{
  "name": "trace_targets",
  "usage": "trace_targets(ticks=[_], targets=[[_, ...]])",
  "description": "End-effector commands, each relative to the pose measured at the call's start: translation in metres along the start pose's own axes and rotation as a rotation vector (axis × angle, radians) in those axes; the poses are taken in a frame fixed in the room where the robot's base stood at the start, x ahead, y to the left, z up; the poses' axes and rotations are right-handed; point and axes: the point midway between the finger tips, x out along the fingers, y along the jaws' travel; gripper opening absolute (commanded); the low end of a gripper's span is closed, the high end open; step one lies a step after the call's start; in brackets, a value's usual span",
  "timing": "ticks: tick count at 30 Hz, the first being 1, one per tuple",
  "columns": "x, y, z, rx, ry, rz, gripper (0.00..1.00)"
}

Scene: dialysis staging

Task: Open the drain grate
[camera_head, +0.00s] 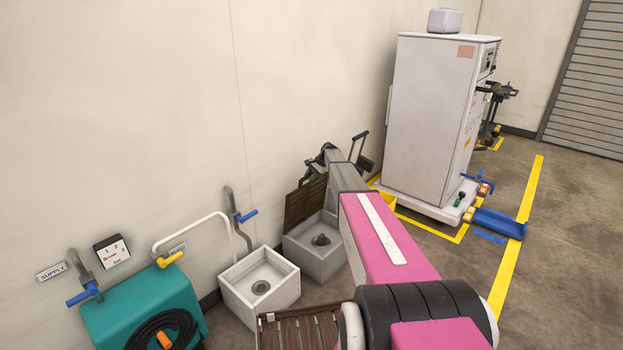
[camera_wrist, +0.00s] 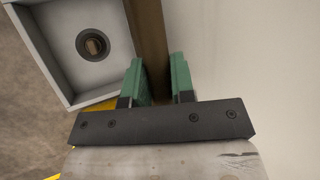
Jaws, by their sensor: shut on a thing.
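The brown slatted drain grate (camera_head: 305,201) stands raised, nearly upright, at the wall side of a grey drain box (camera_head: 312,262). In the wrist view the grate (camera_wrist: 149,35) shows edge-on as a brown strip. My gripper (camera_wrist: 158,75) has its green fingers on either side of the grate's edge and is shut on it. In the head view my arm reaches over the box and its end is at the grate's top, the fingers partly hidden. The box's open inside, with a dark drain hole (camera_wrist: 92,44), shows in the wrist view.
A second open drain box (camera_head: 260,288) stands to the left, beside a teal unit with a hose (camera_head: 150,312). A white machine (camera_head: 435,120) stands behind right of my arm. The wall is close behind the boxes. Floor at right is clear beyond yellow lines.

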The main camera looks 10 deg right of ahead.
Motion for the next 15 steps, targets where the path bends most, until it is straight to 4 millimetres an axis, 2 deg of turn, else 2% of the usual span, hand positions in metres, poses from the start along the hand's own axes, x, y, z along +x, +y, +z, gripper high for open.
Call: trace_targets(ticks=[6, 7, 9, 15], targets=[[0.0004, -0.0008, 0.0004, -0.001, -0.001, -0.003, 0.0], [0.0004, -0.0007, 0.0004, -0.001, -0.001, -0.003, 0.33], [0.0004, -0.0005, 0.0004, -0.001, -0.001, -0.002, 0.48], [0.0002, 0.0, 0.0003, -0.001, -0.001, -0.001, 0.48]])
